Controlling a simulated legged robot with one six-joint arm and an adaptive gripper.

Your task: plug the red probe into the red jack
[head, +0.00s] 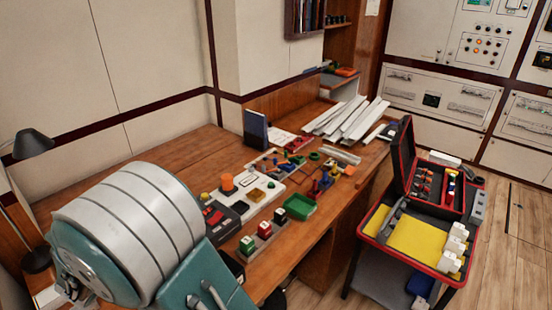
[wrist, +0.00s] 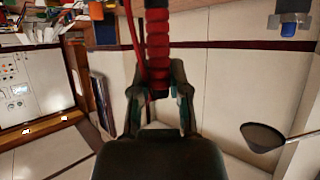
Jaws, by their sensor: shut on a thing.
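The red probe (wrist: 157,45) is a ribbed red handle in the wrist view, with a thin red cable beside it. My gripper (wrist: 158,88) is shut on it, one finger on each side, and the handle reaches out to the top edge of the picture. The probe's tip is not visible. In the head view my arm fills the lower left, and neither the gripper's fingers nor the probe can be made out. A dark device with small red parts (head: 217,214) lies on the bench; I cannot tell whether the red jack is on it.
A dark lamp (head: 32,144) is at left.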

